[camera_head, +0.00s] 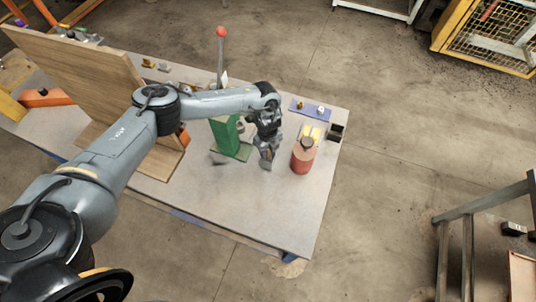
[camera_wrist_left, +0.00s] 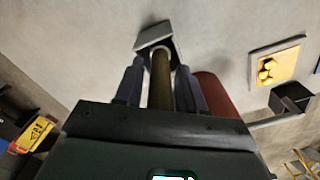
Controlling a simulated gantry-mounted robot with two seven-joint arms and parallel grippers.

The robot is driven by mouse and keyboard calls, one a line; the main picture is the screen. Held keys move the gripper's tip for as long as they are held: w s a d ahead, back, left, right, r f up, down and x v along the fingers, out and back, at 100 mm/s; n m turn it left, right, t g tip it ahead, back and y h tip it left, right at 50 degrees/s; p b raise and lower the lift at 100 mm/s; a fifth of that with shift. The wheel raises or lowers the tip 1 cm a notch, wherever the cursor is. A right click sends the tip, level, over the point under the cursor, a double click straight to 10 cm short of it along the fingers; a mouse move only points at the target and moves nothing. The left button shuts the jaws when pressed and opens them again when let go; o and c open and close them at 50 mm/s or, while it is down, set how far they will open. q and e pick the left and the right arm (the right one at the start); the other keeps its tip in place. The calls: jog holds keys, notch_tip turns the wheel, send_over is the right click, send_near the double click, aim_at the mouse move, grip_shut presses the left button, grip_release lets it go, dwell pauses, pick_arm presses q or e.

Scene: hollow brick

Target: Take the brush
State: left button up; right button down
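My left gripper (camera_head: 266,160) points down over the grey table, just left of the red cylinder (camera_head: 303,158). In the left wrist view my gripper (camera_wrist_left: 160,85) has its two dark fingers apart. A slim brown handle (camera_wrist_left: 161,78), which looks like the brush's, runs between them. A gap shows on the handle's left side, so no firm grip is visible. A grey block with a dark side (camera_wrist_left: 154,37) sits at the handle's far end; whether they are joined is unclear. In the head view my gripper hides the handle. My right gripper is in neither view.
The red cylinder (camera_wrist_left: 217,96) stands close beside the right finger. A green block (camera_head: 225,136) stands left of my gripper. A yellow tray (camera_head: 318,132) and a black box (camera_head: 336,132) lie to the right. A large wooden board (camera_head: 80,70) stands at the left. The table's front is clear.

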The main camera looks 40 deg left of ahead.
pick_arm(q)
grip_shut()
